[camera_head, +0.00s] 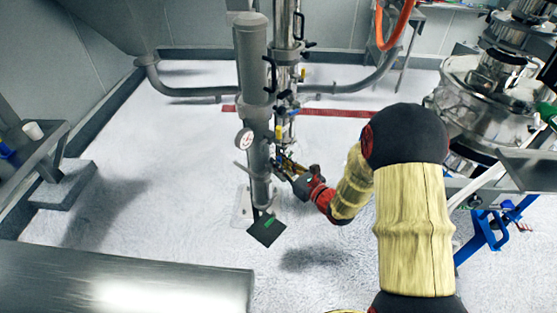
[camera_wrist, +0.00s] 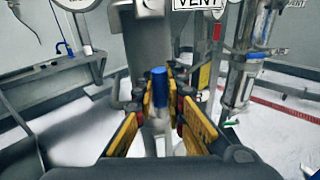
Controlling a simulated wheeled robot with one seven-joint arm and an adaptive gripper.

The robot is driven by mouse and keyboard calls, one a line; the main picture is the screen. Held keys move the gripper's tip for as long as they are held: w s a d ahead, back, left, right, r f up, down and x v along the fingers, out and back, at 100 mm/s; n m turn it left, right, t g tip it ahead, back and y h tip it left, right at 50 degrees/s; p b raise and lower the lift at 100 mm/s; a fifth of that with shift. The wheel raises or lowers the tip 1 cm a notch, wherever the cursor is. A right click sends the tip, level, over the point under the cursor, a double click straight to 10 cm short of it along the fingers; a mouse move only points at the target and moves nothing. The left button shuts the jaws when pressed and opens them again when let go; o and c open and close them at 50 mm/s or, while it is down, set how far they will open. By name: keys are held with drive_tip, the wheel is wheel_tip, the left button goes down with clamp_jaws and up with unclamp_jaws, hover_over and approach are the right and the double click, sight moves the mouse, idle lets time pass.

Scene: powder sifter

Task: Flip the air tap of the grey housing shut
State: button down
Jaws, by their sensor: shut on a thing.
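The grey housing (camera_head: 251,65) is an upright grey cylinder on a post, left of my arm in the head view. In the wrist view a grey upright body (camera_wrist: 148,35) stands straight ahead. A blue-capped tap lever (camera_wrist: 159,78) points up between the yellow fingers of my gripper (camera_wrist: 160,98), which are shut on it. In the head view my gripper (camera_head: 285,164) is at the right side of the housing's post, and the lever there is too small to make out. The lever's lower end and pivot are partly hidden by the fingers.
A pressure gauge (camera_head: 245,138) sticks out left of the post. A steel pipe assembly (camera_head: 285,75) with several small valves stands just behind. A white VENT sign (camera_wrist: 197,4) is above the lever. A large steel vessel (camera_head: 480,95) stands right.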

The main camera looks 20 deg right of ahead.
drive_tip(key=c, duration=1.8)
unclamp_jaws()
drive_tip(key=shift+c, duration=0.2)
drive_tip(key=v, duration=1.2)
